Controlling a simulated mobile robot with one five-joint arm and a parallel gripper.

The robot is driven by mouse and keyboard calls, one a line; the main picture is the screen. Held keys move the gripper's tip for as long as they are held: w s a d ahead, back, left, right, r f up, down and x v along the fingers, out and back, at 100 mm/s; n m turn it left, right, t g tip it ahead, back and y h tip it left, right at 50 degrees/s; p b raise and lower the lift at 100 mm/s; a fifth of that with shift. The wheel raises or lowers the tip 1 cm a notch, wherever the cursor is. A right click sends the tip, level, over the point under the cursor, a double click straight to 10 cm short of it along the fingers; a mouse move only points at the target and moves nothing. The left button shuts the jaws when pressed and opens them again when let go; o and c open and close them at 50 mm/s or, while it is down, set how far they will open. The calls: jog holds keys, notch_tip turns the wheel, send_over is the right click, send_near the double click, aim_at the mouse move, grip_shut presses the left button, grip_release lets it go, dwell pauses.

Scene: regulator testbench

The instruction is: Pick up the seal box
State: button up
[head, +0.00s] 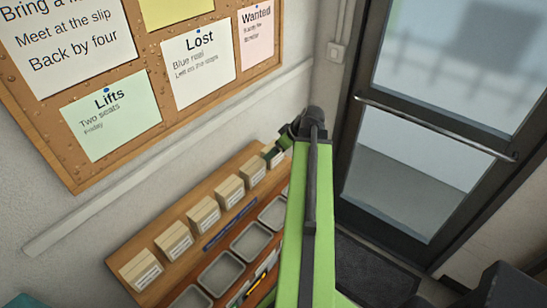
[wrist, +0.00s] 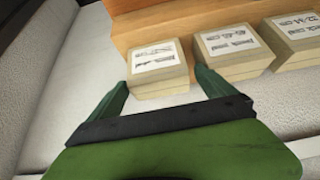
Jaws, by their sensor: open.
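Several small cream boxes with printed white labels stand in a row on a wooden shelf. The labels are too small or blurred to read, so I cannot tell which is the seal box. In the wrist view my gripper (wrist: 161,77) is open, with its two green fingers to either side of the end box (wrist: 160,67). The box shows between the fingertips, with the right finger by the gap to the neighbouring box (wrist: 235,50). In the head view the end box (head: 276,160) is partly hidden by my gripper at the far end of the row.
Grey trays (head: 221,273) sit on a lower level in front of the boxes. A corkboard (head: 75,178) with notices hangs on the wall above. A glass door (head: 390,185) and a dark mat (head: 372,272) are to the right.

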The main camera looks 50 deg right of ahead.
jog(key=b+x, duration=0.4)
jog(key=x, duration=0.1)
jog(key=shift+d+f, duration=0.15)
jog(key=shift+f, duration=0.05)
jog(key=shift+r, duration=0.2)
jog(key=c, duration=1.2)
jog(key=shift+r+p, duration=0.55)
jog(key=shift+p, duration=0.2)
notch_tip(320, 180, up, 4)
jog(key=p, duration=0.4)
jog(key=shift+s+d+r, duration=0.1)
jog(key=shift+s+r, duration=0.05)
jog(key=s+d+r+p, duration=0.2)
jog(key=s, duration=0.1)
jog(key=s+d+r+p, duration=0.1)
jog(key=s+d+p, duration=0.1)
jog(key=s, duration=0.1)
jog(key=s+d+r+p, duration=0.2)
jog(key=s, duration=0.1)
jog(key=shift+s+d+r, duration=0.1)
jog(key=shift+s+r, duration=0.15)
jog(key=shift+r, duration=0.05)
